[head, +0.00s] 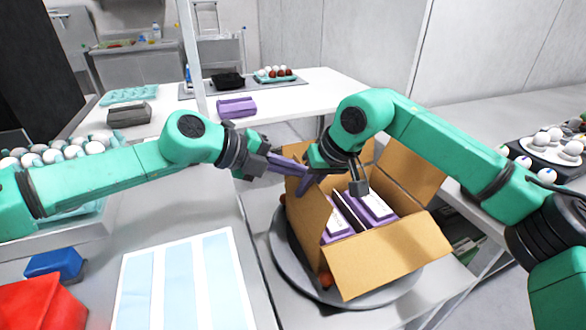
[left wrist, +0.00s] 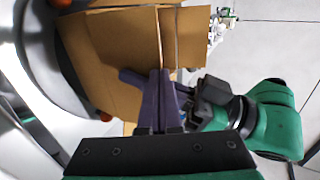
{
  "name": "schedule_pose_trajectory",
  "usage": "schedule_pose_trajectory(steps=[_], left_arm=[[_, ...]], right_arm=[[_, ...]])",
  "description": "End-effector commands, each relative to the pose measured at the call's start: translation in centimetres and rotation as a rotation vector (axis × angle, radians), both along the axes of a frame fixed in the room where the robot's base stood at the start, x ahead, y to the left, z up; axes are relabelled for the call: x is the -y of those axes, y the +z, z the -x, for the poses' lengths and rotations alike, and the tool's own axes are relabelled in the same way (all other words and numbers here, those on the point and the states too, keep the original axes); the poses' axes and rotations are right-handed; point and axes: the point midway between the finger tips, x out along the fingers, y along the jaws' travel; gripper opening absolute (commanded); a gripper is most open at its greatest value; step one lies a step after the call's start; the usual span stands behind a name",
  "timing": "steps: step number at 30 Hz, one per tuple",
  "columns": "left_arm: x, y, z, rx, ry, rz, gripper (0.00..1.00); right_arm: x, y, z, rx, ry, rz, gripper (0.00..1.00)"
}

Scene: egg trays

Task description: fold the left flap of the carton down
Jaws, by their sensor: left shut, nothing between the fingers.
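The cardboard carton (head: 312,222) stands open, with purple egg boxes (head: 372,205) inside. Its front flap (head: 385,258) hangs outward toward me, and another flap (head: 412,172) spreads out at the right. The left side's upper edge lies partly behind my grippers, so I cannot tell that flap's angle. My left gripper (head: 303,172) is shut and empty at the carton's upper left edge. In the left wrist view its fingers (left wrist: 160,98) lie over the cardboard (left wrist: 115,45).
The carton rests on a round grey turntable (head: 290,268). A striped sheet (head: 185,285), a blue block (head: 55,263) and a red object (head: 40,305) lie at front left. Egg trays (head: 60,155) stand left, and more eggs (head: 560,143) at right.

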Motion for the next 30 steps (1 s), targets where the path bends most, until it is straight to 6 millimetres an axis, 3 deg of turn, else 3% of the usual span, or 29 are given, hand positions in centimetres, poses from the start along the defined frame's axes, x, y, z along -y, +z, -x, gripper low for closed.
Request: schedule_pose_trajectory(steps=[3, 10, 12, 30], left_arm=[[1.09, -0.28, -0.28, -0.002, -0.003, -0.001, 0.0], [1.21, -0.29, -0.25, -0.001, -0.002, -0.001, 0.0], [1.22, -0.29, -0.25, -0.001, -0.002, -0.001, 0.0], [1.08, -0.23, -0.29, -0.002, -0.002, -0.002, 0.0]], right_arm=[[-0.1, 0.11, 0.03, 0.001, 0.003, -0.002, 0.0], [-0.43, 0.19, 0.24, 0.0, 0.011, -0.007, 0.0], [-0.46, 0.19, 0.24, 0.001, 0.012, -0.007, 0.34], [-0.03, 0.16, 0.05, 0.001, 0.001, -0.002, 0.34]])
